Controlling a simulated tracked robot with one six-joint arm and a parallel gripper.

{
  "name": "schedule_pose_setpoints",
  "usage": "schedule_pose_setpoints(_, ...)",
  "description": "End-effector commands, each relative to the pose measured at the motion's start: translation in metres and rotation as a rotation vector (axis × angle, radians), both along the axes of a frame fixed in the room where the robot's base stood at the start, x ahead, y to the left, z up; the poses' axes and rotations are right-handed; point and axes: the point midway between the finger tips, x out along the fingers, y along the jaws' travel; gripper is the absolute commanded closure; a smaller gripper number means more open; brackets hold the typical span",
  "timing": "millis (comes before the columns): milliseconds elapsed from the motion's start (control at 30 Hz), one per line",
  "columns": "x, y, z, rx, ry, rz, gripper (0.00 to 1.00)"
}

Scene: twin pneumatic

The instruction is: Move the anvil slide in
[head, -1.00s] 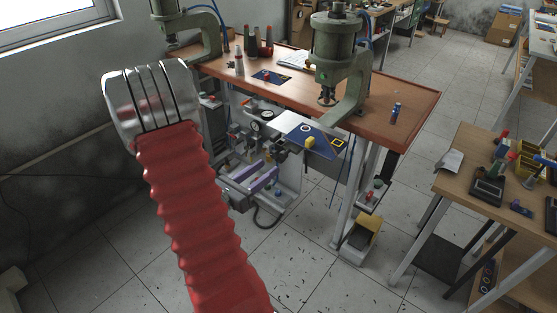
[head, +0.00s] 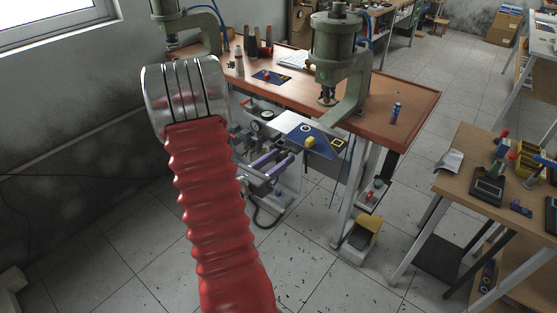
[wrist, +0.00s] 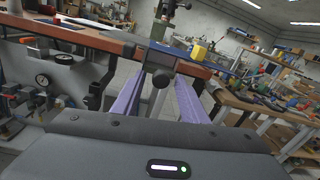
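A blue plate (head: 325,147) with a yellow block (head: 309,142) juts out at the front of the workbench below the right press (head: 338,50). I take it for the anvil slide, but cannot be sure. The plate (wrist: 172,50) and the yellow block (wrist: 198,50) also show in the wrist view. My gripper (head: 285,161) is in front of the bench, left of and below the plate. Its two purple fingers are apart in the wrist view (wrist: 160,78).
Gauges (wrist: 64,58) and fittings hang under the bench at the left of the wrist view. A bench leg (head: 350,195) and a yellow-topped pedal (head: 359,232) stand below right. A side table (head: 470,160) stands at right.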

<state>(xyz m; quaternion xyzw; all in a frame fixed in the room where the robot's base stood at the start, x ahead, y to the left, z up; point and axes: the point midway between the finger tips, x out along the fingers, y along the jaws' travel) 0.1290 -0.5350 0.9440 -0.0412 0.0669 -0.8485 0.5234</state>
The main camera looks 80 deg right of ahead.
Motion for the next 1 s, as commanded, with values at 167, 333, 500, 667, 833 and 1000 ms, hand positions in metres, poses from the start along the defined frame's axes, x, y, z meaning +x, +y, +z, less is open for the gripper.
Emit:
schedule_pose_setpoints(167, 0.0001, 0.0002, 0.0001, 0.000, 0.000, 0.000, 0.73)
schedule_pose_setpoints(333, 0.0001, 0.0003, 0.0001, 0.000, 0.000, 0.000, 0.85)
schedule_pose_setpoints(500, 0.0005, 0.0002, 0.0001, 0.000, 0.000, 0.001, 0.97)
schedule_pose_setpoints(667, 0.0006, 0.0001, 0.0001, 0.000, 0.000, 0.001, 1.00)
schedule_pose_setpoints(833, 0.0009, 0.0001, 0.0001, 0.000, -0.001, 0.002, 1.00)
schedule_pose_setpoints(1000, 0.0022, -0.0019, 0.0001, 0.000, -0.001, 0.006, 1.00)
